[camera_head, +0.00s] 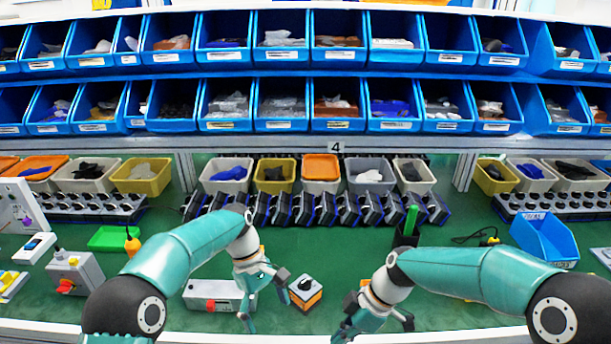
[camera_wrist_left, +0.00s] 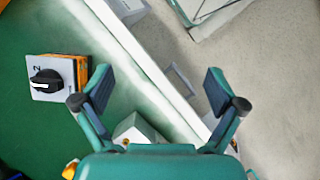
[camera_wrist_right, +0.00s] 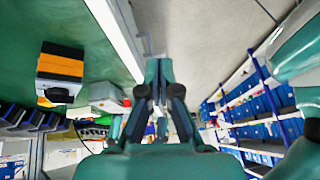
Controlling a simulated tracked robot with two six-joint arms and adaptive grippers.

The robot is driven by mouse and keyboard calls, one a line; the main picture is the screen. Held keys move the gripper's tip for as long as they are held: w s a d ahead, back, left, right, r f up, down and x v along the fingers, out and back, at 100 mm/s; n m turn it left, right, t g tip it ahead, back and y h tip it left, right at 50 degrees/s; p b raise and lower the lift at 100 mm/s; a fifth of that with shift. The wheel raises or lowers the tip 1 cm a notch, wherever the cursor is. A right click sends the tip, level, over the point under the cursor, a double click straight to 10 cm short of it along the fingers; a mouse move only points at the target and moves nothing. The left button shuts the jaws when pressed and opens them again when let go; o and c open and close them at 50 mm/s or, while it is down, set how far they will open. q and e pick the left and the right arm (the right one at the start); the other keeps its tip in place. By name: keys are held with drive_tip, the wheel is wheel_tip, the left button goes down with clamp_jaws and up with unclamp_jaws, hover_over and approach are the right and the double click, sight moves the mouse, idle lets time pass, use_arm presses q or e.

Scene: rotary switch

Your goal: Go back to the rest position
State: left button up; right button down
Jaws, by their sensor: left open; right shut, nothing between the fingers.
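The rotary switch (camera_head: 306,293), a small orange and grey-white box with a black knob, stands on the green table between my grippers. It shows in the left wrist view (camera_wrist_left: 58,76) with its knob up, and in the right wrist view (camera_wrist_right: 60,68). My left gripper (camera_head: 264,298) is open and empty, just left of the switch and apart from it. Its spread fingers (camera_wrist_left: 158,88) show in the left wrist view. My right gripper (camera_wrist_right: 160,75) is shut with nothing in it. In the head view it is right of the switch, near the front edge (camera_head: 350,322).
A grey box with a red button (camera_head: 205,300) lies partly behind my left gripper. Another such box (camera_head: 75,272) stands at left. A blue bin (camera_head: 545,240) stands at right. Small bins and a row of dark devices (camera_head: 300,208) line the back. Green table (camera_head: 335,250) is clear mid-centre.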

use_arm(q)
drive_tip(key=s+a+f+m+t, duration=0.2)
drive_tip(key=s+f+m, duration=0.2)
drive_tip(key=s+f, duration=0.7)
drive_tip(key=s+a+f+m+t, duration=0.2)
drive_tip(key=s+f+m, duration=0.2)
drive_tip(key=s+f, duration=0.7)
drive_tip(key=shift+s+h, duration=0.4)
drive_tip(key=shift+s, duration=0.8)
use_arm(e)
drive_tip(key=s+d+f+m+t, duration=0.1)
drive_tip(key=s+d+f+m, duration=0.1)
drive_tip(key=s+f+m, duration=0.7)
drive_tip(key=s+d+f+m+h, duration=0.1)
drive_tip(key=s+d+f+m, duration=0.2)
drive_tip(key=s+f+m, duration=0.7)
drive_tip(key=shift+f+t+h, duration=0.3)
drive_tip(key=shift+f+t, duration=0.1)
drive_tip(key=shift+f, duration=0.55)
use_arm(q)
drive_tip(key=shift+f, duration=0.1)
